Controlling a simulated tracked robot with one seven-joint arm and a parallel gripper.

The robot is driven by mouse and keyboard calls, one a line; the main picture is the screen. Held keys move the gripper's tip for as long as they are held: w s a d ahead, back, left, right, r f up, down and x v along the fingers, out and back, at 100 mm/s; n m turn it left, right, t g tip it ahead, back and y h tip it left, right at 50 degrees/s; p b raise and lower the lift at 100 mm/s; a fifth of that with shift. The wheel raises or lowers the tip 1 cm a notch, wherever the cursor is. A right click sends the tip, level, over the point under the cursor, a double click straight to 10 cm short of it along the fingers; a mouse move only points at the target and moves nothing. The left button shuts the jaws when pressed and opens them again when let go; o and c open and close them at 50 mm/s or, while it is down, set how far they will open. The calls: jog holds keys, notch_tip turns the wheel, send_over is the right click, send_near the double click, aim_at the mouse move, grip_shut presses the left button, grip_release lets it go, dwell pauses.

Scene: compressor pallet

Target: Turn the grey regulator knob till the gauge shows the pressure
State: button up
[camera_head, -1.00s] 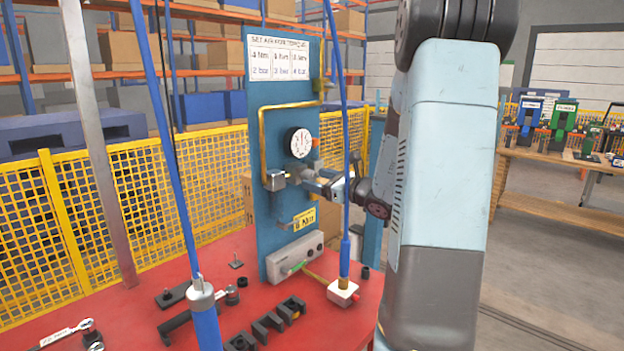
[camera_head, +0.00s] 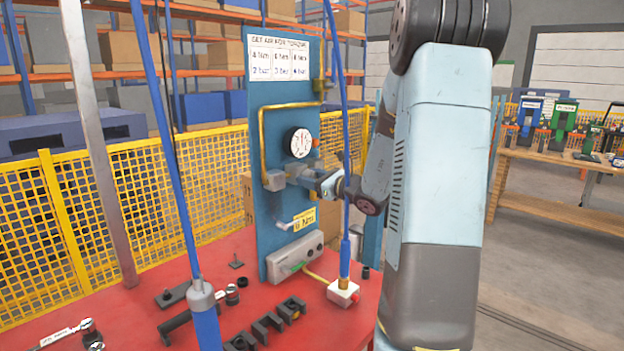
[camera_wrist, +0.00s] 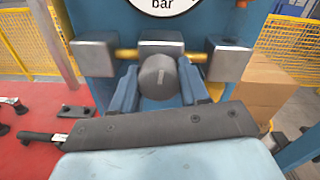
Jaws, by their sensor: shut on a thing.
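The grey regulator knob (camera_wrist: 158,77) sits between my gripper's two blue fingers (camera_wrist: 158,88) in the wrist view, and they are closed on its sides. In the head view my gripper (camera_head: 303,178) reaches the blue panel (camera_head: 268,225) from the right, and the knob itself is hard to make out there. The round white gauge (camera_head: 299,142) is just above; its needle is too small to read. Only the gauge's lower rim, with "bar" on it, shows in the wrist view (camera_wrist: 165,10). A chart (camera_head: 278,58) of Nm and bar values tops the panel. A yellow Nm label (camera_head: 304,219) hangs below.
Metal blocks (camera_wrist: 229,60) flank the knob closely on a brass pipe. The red table (camera_head: 225,265) holds black fixtures, a grey box (camera_head: 295,255) and a white block (camera_head: 342,292). Yellow mesh fencing (camera_head: 150,185) stands behind.

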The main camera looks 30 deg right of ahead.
jog(key=c, duration=0.4)
jog(key=shift+n, duration=0.6)
jog(key=o, duration=1.1)
jog(key=v, duration=1.3)
jog(key=shift+s+d, duration=0.2)
jog(key=shift+s, duration=0.2)
